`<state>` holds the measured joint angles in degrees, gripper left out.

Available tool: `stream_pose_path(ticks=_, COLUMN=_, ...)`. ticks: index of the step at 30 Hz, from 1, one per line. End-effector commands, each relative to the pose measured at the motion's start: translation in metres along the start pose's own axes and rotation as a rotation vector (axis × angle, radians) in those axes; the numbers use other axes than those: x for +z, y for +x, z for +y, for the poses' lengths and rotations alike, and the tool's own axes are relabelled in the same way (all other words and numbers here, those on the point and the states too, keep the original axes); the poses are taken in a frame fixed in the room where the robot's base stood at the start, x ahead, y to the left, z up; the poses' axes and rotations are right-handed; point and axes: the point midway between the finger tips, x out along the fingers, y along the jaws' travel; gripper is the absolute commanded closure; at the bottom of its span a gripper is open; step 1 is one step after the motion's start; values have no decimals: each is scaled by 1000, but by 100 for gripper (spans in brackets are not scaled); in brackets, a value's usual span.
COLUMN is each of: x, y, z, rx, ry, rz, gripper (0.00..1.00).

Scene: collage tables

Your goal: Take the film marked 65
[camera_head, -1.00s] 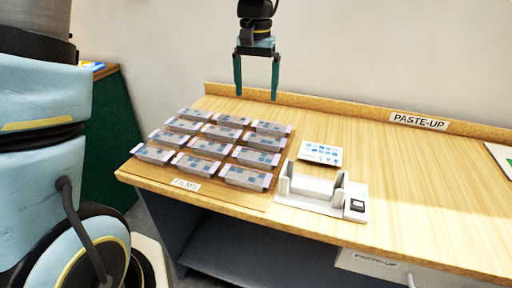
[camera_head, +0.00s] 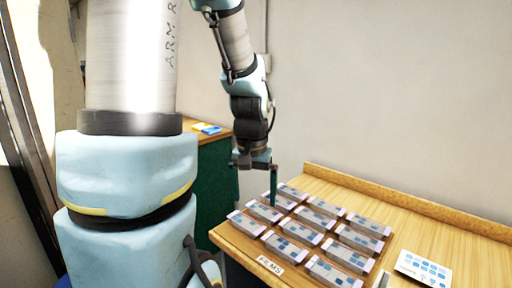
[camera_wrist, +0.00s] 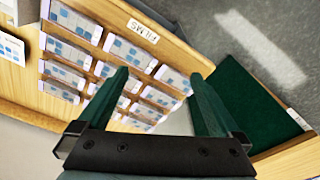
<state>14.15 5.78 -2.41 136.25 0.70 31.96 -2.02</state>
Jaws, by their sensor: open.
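My gripper (camera_head: 272,198) is at the left side of the rows, fingers pointing down, hiding part of a pack there. In the wrist view my gripper (camera_wrist: 158,76) is open, with several packs (camera_wrist: 130,50) beyond and to the left of its fingers. It holds nothing.
A white card with blue squares (camera_head: 423,268) lies right of the films. A green cabinet (camera_head: 217,175) with a yellow and blue item (camera_head: 207,128) on top stands left of the table. A raised ledge (camera_head: 400,205) runs along the table's back. The wall is behind.

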Motion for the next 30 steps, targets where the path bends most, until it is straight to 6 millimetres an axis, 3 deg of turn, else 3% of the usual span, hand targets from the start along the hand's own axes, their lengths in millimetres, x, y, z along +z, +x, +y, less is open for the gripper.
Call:
stream_pose_path(ticks=1, x=18, y=4, z=-20, rx=-5, ry=-56, rz=8, gripper=0)
stream_pose_path(ticks=3, x=36, y=8, z=-37, rx=-10, ry=-108, rz=20, gripper=0)
stream_pose_path(ticks=6, x=52, y=11, z=-51, rx=-15, ry=-152, rz=31, gripper=0)
stream_pose_path(ticks=11, x=58, y=12, z=-54, rx=-17, ry=-166, rz=35, gripper=0)
stream_pose_path(ticks=15, x=46, y=17, z=-45, rx=-12, ry=-198, rz=30, gripper=0)
stream_pose_path(ticks=20, x=9, y=32, z=-3, rx=0, ry=-344, rz=4, gripper=0)
stream_pose_path(ticks=24, x=-25, y=46, z=58, rx=2, ry=-531, rz=-29, gripper=0)
stream_pose_path(ticks=30, x=-51, y=63, z=155, rx=-18, ry=-803, rz=-70, gripper=0)
